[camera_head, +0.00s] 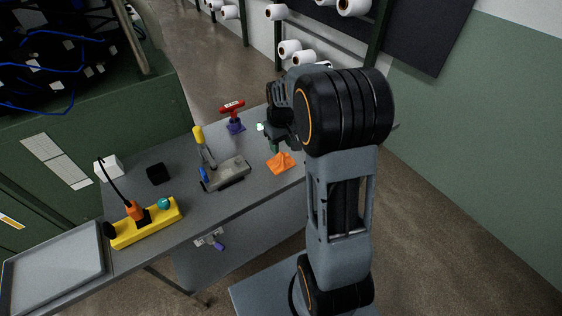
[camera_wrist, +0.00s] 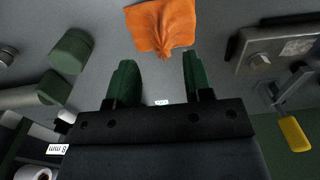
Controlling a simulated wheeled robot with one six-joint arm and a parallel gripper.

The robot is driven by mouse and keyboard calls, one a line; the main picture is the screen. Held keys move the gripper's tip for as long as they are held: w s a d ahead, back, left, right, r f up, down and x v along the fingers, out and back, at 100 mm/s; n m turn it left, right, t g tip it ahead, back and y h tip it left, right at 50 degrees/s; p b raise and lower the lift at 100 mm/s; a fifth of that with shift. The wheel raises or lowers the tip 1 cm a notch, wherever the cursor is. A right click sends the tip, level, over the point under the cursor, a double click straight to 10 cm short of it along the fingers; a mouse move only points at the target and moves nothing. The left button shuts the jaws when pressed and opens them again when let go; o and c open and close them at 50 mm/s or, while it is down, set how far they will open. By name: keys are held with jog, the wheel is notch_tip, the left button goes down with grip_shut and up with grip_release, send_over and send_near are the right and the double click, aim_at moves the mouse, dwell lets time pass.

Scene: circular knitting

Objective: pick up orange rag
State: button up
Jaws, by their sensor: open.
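The orange rag (camera_head: 281,162) lies crumpled on the grey table near its right front edge. In the wrist view the rag (camera_wrist: 162,26) is at the top middle, ahead of my fingertips. My gripper (camera_wrist: 158,68) is open, with its two green fingers apart and nothing between them. In the head view my gripper (camera_head: 273,146) hangs just behind the rag, partly hidden by my own arm. I cannot tell its exact height above the table.
A grey metal block with a yellow-handled lever clamp (camera_head: 228,173) stands left of the rag. A red-handled tool (camera_head: 233,113) is behind it. A yellow power strip (camera_head: 147,222) and a tray (camera_head: 55,268) are further left. Green cylinders (camera_wrist: 71,52) lie near my fingers.

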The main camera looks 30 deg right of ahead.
aim_at(281, 153)
jog(key=shift+a+f, duration=0.15)
jog(key=shift+f, duration=2.75)
jog(key=shift+c, duration=0.3)
grip_shut()
